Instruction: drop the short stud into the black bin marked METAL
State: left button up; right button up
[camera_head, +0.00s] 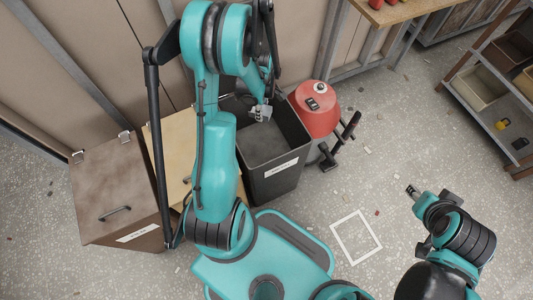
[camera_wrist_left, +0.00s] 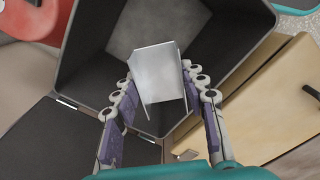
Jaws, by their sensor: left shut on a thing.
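The short stud is a pale grey metal channel (camera_wrist_left: 158,85) held between the two fingers of my left gripper (camera_wrist_left: 160,92). In the head view the stud (camera_head: 261,112) shows small, at the end of my left gripper (camera_head: 264,99), over the opening of the black bin (camera_head: 278,186). The bin's lid is open and its inside (camera_wrist_left: 92,62) shows beneath the stud in the wrist view. A white label is on the bin's front; its word is too small to read. My right gripper (camera_head: 412,191) is over the floor at right, far from the bin; its fingers are too small to judge.
A tan bin (camera_head: 176,150) and a closed brown bin (camera_head: 112,190) stand left of the black bin. A red vacuum (camera_head: 317,112) stands close on its right. A shelf rack (camera_head: 490,90) is at far right. Open floor with a white square outline (camera_head: 356,237) lies in front.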

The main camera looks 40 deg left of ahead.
pick_arm(q)
notch_tip(320, 180, down, 2)
jog(key=shift+f+b, duration=0.2)
jog(key=shift+b, duration=0.35)
jog(key=o, duration=1.3)
jog(key=shift+c, duration=0.2)
jog(key=shift+r, duration=0.15)
notch_tip(320, 180, up, 12)
